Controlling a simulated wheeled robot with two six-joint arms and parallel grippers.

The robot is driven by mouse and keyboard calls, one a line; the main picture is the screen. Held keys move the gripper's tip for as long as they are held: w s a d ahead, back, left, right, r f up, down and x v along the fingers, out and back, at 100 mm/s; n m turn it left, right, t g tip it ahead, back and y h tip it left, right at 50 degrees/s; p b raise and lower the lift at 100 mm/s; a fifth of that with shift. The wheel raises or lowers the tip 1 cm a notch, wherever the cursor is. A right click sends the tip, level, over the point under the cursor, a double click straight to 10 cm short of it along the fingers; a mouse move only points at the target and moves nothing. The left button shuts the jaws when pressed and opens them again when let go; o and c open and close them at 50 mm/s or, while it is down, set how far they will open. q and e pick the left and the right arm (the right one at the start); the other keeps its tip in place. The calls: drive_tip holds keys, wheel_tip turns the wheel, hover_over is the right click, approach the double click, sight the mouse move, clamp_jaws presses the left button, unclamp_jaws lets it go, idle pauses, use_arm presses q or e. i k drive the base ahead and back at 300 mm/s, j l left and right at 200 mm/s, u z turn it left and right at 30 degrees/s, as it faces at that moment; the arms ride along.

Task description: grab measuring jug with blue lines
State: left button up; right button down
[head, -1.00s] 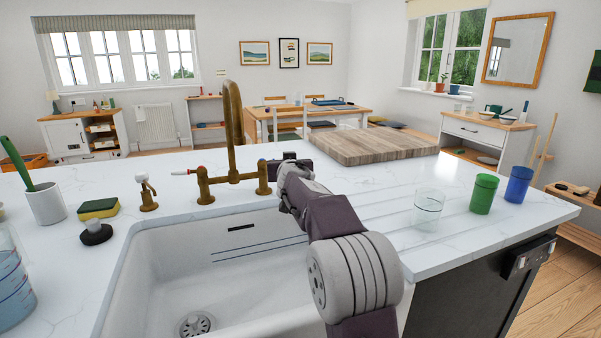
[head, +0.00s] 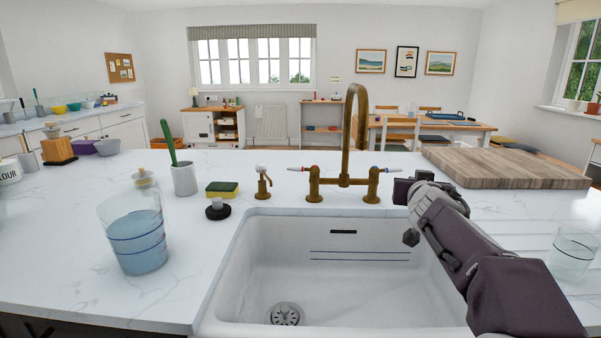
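A clear measuring jug (head: 138,232) with blue lines stands upright on the white worktop, left of the sink. It holds bluish liquid to about two thirds of its height. My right gripper (head: 404,190) is at the right end of the brass tap, above the sink's back right corner and well apart from the jug. Its fingers are dark and small here, so I cannot tell whether they are open or touch the tap handle. My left gripper is out of view.
The white sink (head: 255,262) lies right of the jug. A brush pot (head: 184,180), a sponge (head: 222,188) and a black plug (head: 218,210) stand behind it. A clear glass (head: 572,252) stands at right. The worktop around the jug is clear.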

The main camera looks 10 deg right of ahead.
sight(133, 223)
drive_tip(key=k+j, duration=0.65)
drive_tip(key=k, duration=0.25)
